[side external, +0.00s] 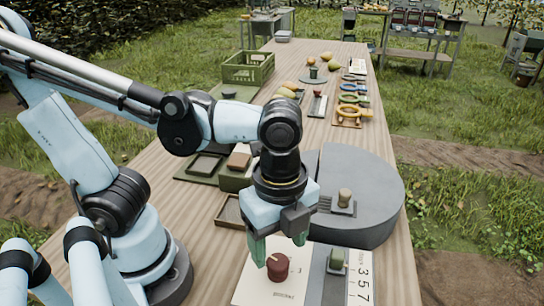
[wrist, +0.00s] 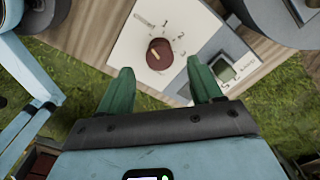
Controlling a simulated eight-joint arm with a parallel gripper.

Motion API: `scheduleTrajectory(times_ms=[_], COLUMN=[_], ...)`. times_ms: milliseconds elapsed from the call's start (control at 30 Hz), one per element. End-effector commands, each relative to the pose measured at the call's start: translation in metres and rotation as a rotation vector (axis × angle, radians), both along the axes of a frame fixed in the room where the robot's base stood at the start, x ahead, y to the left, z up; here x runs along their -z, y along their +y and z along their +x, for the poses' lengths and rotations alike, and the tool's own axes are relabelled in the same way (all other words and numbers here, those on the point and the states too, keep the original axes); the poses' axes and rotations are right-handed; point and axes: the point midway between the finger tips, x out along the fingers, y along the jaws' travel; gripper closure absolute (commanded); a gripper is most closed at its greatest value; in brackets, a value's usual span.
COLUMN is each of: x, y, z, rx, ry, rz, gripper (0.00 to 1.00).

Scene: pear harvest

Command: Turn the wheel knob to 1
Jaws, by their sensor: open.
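The wheel knob (side external: 278,268) is a dark red-brown round knob with a pale pointer line, on a white dial plate (side external: 248,286) near the front of the table. In the wrist view the knob (wrist: 160,53) is at top centre, with printed 1, 2 and 3 around its upper right. Its pale line lies on the knob's left part, away from these numbers. My gripper (side external: 279,245) is open and empty, with green fingers pointing down just above the knob. In the wrist view its fingertips (wrist: 160,68) are spread on either side, apart from the knob.
A grey panel with a green-topped switch (side external: 337,260) and a number strip (side external: 360,278) stand right of the plate. A grey round block with a beige knob (side external: 344,196) is behind. Trays, a green crate (side external: 248,69) and fruit are farther back.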

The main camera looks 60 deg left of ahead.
Motion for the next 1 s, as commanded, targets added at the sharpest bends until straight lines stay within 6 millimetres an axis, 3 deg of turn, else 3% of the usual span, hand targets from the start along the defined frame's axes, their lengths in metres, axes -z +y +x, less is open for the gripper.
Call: scheduleTrajectory(times_ms=[300,767,867,1000], x=[0.029,0.037,0.037,0.037], y=[0.0,0.0,0.0,0.0], z=[0.0,0.0,0.0,0.0], rx=[0.0,0.0,0.0,0.0], ry=[-0.001,-0.001,-0.001,-0.001], rz=[-0.001,-0.001,-0.001,-0.001], gripper=[0.35,0.35,0.46,0.67])
